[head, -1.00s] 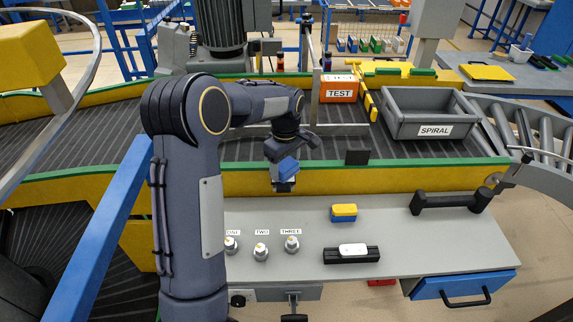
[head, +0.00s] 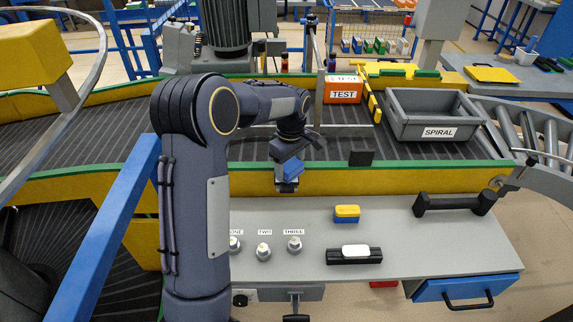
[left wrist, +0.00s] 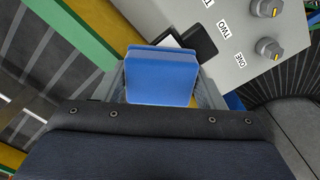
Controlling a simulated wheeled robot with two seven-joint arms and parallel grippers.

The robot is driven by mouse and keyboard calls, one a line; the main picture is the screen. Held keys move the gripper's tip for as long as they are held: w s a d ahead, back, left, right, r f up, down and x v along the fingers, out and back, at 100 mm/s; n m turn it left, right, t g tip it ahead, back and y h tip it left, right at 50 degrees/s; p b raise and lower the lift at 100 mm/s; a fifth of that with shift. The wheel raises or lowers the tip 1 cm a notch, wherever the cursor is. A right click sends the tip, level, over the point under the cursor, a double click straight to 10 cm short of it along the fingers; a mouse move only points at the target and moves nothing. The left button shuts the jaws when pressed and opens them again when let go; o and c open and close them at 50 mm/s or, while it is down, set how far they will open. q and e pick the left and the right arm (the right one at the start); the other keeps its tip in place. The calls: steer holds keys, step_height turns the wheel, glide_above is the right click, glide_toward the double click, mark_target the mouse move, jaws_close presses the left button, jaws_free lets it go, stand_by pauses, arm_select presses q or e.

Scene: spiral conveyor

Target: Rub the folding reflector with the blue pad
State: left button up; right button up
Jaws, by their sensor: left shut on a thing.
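My left gripper (head: 288,181) is shut on the blue pad (head: 292,171), just in front of the conveyor's yellow side wall. The pad (left wrist: 161,77) fills the middle of the left wrist view between the two fingers. A small black piece with a white face (left wrist: 197,42) shows just past the pad's far edge; it looks like the folding reflector, partly hidden by the pad. I cannot tell whether the pad touches it. A dark square plate (head: 361,158) stands at the green rail, right of the gripper. My right gripper is not in view.
The grey bench (head: 310,268) below carries knobs labelled ONE, TWO and THREE, a yellow and blue block (head: 347,214), and a black holder (head: 340,257) with a white piece. On the conveyor stand an orange TEST box (head: 343,94) and a grey SPIRAL bin (head: 407,125).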

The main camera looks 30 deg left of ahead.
arm_select(q)
steer(key=shift+f, duration=0.1)
step_height(320, 180, up, 6)
steer(key=p, duration=0.5)
